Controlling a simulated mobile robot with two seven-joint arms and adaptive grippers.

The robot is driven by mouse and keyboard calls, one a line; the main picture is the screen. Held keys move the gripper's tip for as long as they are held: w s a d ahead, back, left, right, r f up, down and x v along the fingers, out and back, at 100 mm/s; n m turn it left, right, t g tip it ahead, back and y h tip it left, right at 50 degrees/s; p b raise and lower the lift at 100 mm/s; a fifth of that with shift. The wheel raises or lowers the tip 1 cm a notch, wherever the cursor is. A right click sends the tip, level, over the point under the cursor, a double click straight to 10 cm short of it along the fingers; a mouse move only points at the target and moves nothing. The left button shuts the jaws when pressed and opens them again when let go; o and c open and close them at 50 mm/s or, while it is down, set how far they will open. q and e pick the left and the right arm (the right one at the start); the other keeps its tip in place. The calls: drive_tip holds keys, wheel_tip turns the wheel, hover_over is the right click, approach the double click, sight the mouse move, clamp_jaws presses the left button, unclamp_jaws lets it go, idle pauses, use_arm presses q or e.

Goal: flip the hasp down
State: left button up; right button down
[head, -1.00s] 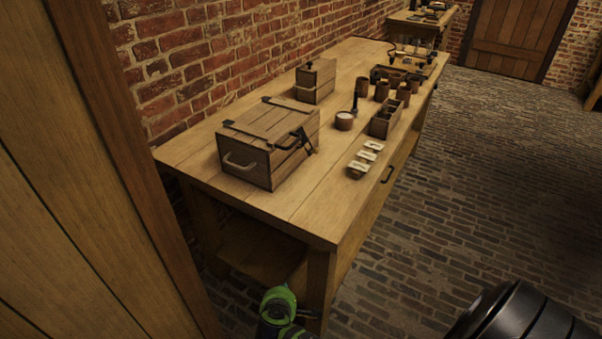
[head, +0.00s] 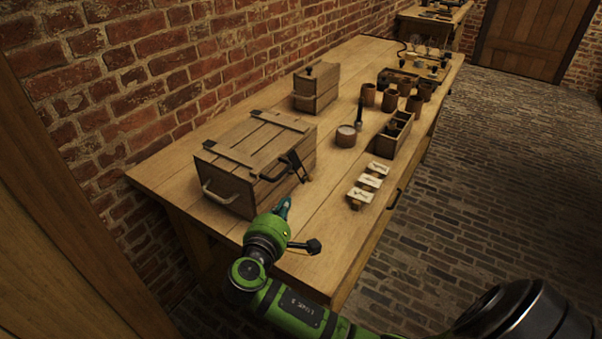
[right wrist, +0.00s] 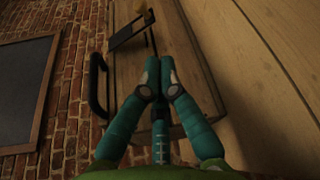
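The wooden chest (head: 245,160) stands on the near part of the workbench with its lid down. The dark hasp (head: 296,163) is at the chest's right front edge and sticks out at a slant from the lid. In the right wrist view the hasp (right wrist: 128,34) is a dark flat plate beyond my fingertips. My right gripper (head: 284,205) is in front of the chest, below and nearer than the hasp, and apart from it. In the right wrist view the teal fingers (right wrist: 159,68) are together with nothing between them. My left gripper is not in view.
The workbench (head: 315,215) also holds a smaller wooden box (head: 315,88), a round jar (head: 346,136), an open divided tray (head: 392,137), pale-topped small blocks (head: 368,182) and several brown cups. A brick wall runs behind. Bare bench lies right of the chest.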

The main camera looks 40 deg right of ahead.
drive_tip(key=shift+s+a+r, duration=0.1)
drive_tip(key=shift+s+a, duration=0.1)
drive_tip(key=shift+a, duration=0.1)
drive_tip(key=x, duration=0.9)
drive_tip(key=shift+w+d+p, duration=0.15)
drive_tip(key=shift+d+p, duration=0.05)
drive_tip(key=shift+p, duration=0.15)
drive_tip(key=shift+w+d, duration=0.25)
drive_tip(key=shift+d, duration=0.05)
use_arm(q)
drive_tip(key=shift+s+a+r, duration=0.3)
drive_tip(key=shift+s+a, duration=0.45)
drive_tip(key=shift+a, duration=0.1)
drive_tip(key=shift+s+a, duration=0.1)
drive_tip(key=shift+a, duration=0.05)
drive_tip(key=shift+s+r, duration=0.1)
